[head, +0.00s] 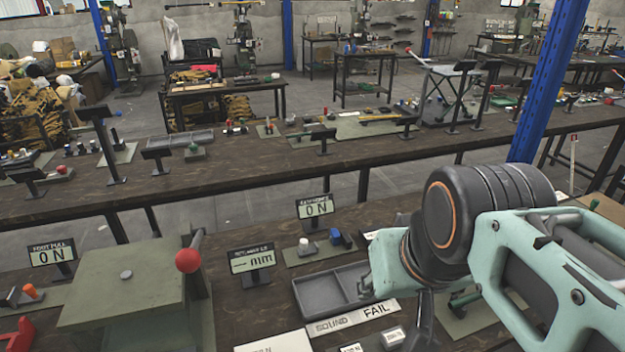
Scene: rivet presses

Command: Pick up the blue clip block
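A small blue block (335,237), which looks like the blue clip block, stands on a green-grey mat (298,259) behind the tray. A dark block sits against its right side and a white-topped peg (305,246) stands to its left. My gripper (425,322) shows only as a dark part below my mint-green arm, right of and nearer than the blue block. It is apart from the block. Its fingertips are not clear, so I cannot see whether it is open or shut.
A dark divided tray (297,292) lies in front of the mat, with a "SOUND FAIL" label (352,317) before it. Small displays (315,208) and (252,260) stand close by. A green press (100,305) with a red-ball lever (188,260) is at the left.

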